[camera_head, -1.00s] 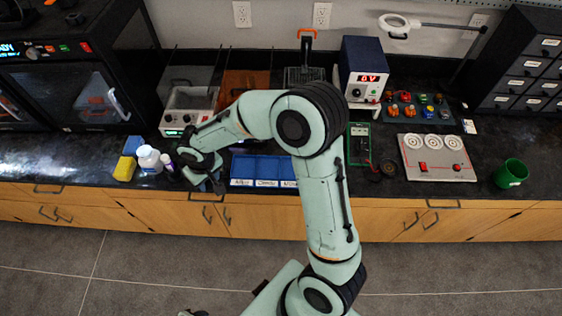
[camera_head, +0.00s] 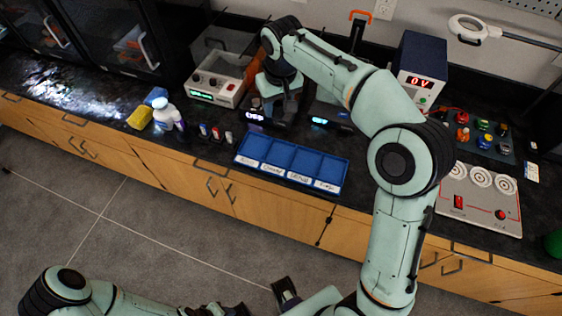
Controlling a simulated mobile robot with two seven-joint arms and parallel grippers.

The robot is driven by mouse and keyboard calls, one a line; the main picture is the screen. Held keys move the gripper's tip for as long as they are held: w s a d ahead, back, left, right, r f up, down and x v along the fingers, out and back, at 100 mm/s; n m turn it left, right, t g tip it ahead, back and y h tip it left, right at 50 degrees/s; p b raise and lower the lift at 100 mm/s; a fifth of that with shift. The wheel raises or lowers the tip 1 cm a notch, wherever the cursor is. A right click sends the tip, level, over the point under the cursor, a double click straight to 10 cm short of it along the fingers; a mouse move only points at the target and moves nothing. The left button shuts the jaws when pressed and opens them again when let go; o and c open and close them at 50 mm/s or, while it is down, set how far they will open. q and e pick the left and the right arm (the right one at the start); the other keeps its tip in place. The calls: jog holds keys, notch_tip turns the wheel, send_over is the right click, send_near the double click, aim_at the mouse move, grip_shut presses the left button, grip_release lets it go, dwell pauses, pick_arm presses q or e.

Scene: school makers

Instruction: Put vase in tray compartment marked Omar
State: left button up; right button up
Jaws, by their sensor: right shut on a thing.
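The blue tray (camera_head: 338,189) lies near the counter's front edge, with several compartments side by side and white name labels along its front. The lettering is too small to read surely, so I cannot tell which one is Omar. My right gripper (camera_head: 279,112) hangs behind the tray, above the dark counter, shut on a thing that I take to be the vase. The held thing is dark and mostly hidden by the gripper, so its shape is unclear. My left arm is low at the bottom left, and its jaws are too unclear to read.
Small bottles (camera_head: 215,133) stand left of the tray, with a white bottle (camera_head: 163,117) and a yellow sponge (camera_head: 140,117) farther left. A white instrument (camera_head: 217,85) and a blue power supply (camera_head: 420,62) stand behind. A panel with dials (camera_head: 480,200) lies to the right.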

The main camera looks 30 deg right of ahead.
jog(key=shift+d+r, duration=0.15)
jog(key=shift+r, duration=0.2)
jog(key=shift+f+b, duration=0.25)
jog(key=shift+b, duration=0.05)
jog(key=shift+f+b, duration=1.5)
jog(key=shift+f, duration=7.9)
jog(key=shift+f, duration=0.1)
jog(key=o, duration=1)
